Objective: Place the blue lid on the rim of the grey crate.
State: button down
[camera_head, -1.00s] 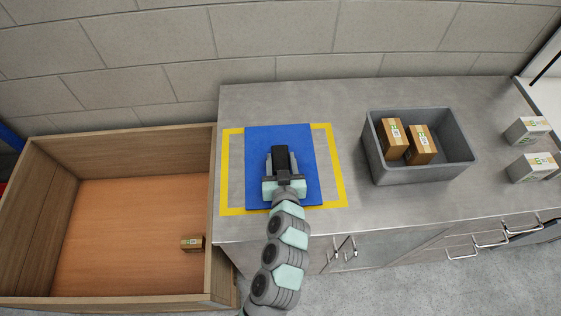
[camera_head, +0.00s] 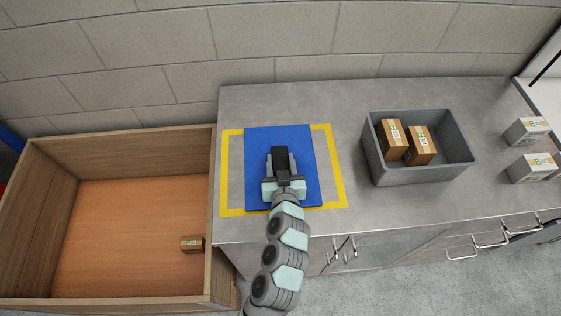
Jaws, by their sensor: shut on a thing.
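The blue lid (camera_head: 261,144) is a flat rectangle at the yellow-outlined area in the left part of the steel counter. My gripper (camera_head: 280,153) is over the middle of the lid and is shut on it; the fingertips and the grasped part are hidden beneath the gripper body. I cannot tell whether the lid touches the counter. The grey crate (camera_head: 424,176) stands open to the right of the lid, apart from it. Two brown cartons (camera_head: 391,140) and (camera_head: 420,146) are inside the crate, toward its left.
The yellow outline (camera_head: 338,180) marks the steel counter (camera_head: 300,96). Two white-sided boxes (camera_head: 527,131) and (camera_head: 533,167) stand at the counter's right end. A deep wooden bin (camera_head: 120,150) at left holds one small carton (camera_head: 192,244).

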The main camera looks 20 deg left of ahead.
aim_at(280, 162)
notch_tip(280, 162, up, 20)
jog(key=p, duration=0.6)
jog(key=w+d+r+m+t+h, duration=0.1)
jog(key=w+d+r+m+h, duration=0.15)
jog(key=w+d, duration=0.55)
jog(key=w+d+r+m+t+h, duration=0.1)
jog(key=w+d+m+h, duration=0.25)
jog(key=d, duration=0.75)
jog(key=s+p, duration=1.8)
jog(key=p, duration=0.1)
jog(key=shift+a+f+h, duration=0.15)
jog(key=shift+h, duration=0.25)
